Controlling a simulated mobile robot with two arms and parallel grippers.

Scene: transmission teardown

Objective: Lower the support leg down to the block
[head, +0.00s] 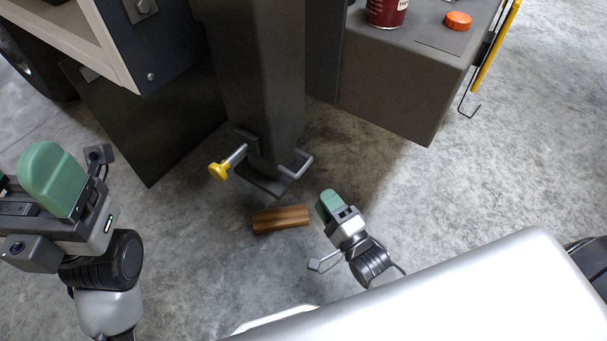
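The support leg (258,85) is a dark grey square post in the middle of the head view. Near its lower end are a yellow-knobbed pin (221,170) on the left and a grey handle (297,163) on the right. The wooden block (280,219) lies on the floor just below the leg's foot in the picture; the gap between them is hard to judge. My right gripper (330,205), with green fingers, is right of the block, apart from it and the handle. My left gripper (52,178) is at the far left, away from the leg. Finger gaps are not clear on either.
A grey box (400,85) stands right of the leg, with a dark red can (387,12) and an orange cap (457,20) on top. A dark mudflap-like panel (150,125) hangs left of the leg. Concrete floor is clear around the block and to the right.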

